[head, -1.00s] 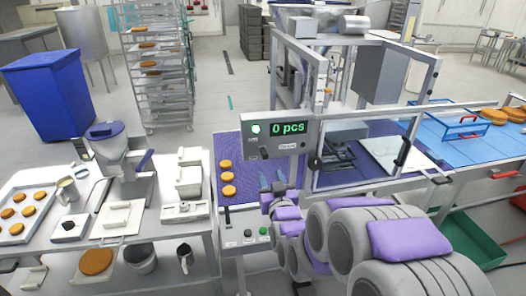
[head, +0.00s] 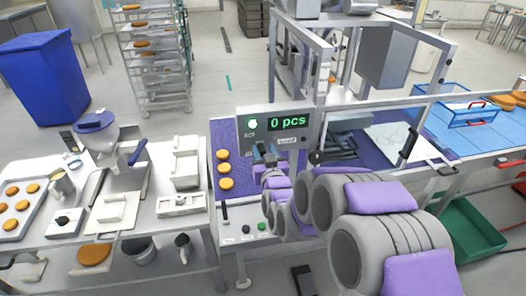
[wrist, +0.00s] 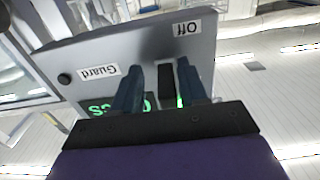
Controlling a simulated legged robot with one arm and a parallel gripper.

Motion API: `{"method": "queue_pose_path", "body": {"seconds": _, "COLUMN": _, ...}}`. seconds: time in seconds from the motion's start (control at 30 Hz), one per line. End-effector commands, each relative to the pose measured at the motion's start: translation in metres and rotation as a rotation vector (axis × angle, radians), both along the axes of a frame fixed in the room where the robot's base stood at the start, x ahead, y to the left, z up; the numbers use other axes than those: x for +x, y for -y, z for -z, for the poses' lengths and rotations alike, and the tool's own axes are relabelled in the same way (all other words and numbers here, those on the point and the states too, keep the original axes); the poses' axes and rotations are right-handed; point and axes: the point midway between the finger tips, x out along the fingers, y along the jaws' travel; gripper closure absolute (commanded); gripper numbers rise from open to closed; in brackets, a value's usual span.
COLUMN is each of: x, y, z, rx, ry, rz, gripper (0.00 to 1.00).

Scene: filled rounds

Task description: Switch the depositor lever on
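The control box (head: 300,138) with the green "0 pcs" display stands beside the conveyor. In the wrist view its face (wrist: 150,55) appears upside down, with an "Off" label (wrist: 187,28) and a "Guard" label (wrist: 99,76). A dark upright lever (wrist: 168,84) shows between my fingers; I take it as the depositor lever. My gripper (head: 265,152) is at the lower part of the box face and hides the lever in the head view. In the wrist view my gripper (wrist: 158,82) is open, with one finger on each side of the lever; contact cannot be told.
A black knob (head: 316,157) sits at the box's lower right. Below, a small panel (head: 243,232) carries a black handle and a green button. Round biscuits (head: 224,168) lie on the purple belt (head: 225,135). The metal frame (head: 325,90) rises behind the box.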

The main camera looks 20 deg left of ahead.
Motion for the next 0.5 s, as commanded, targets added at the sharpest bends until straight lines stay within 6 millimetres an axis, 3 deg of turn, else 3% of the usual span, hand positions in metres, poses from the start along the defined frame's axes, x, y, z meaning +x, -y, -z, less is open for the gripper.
{"method": "queue_pose_path", "body": {"seconds": 0.07, "x": -0.0007, "y": -0.0027, "z": 0.0007, "rx": -0.002, "ry": 0.0, "rz": -0.002, "gripper": 0.66}}
{"method": "queue_pose_path", "body": {"seconds": 0.4, "x": 0.0002, "y": -0.0049, "z": 0.0024, "rx": -0.005, "ry": -0.002, "rz": -0.002, "gripper": 0.98}}
{"method": "queue_pose_path", "body": {"seconds": 0.5, "x": 0.0002, "y": -0.005, "z": 0.0025, "rx": -0.005, "ry": -0.002, "rz": -0.002, "gripper": 1.0}}
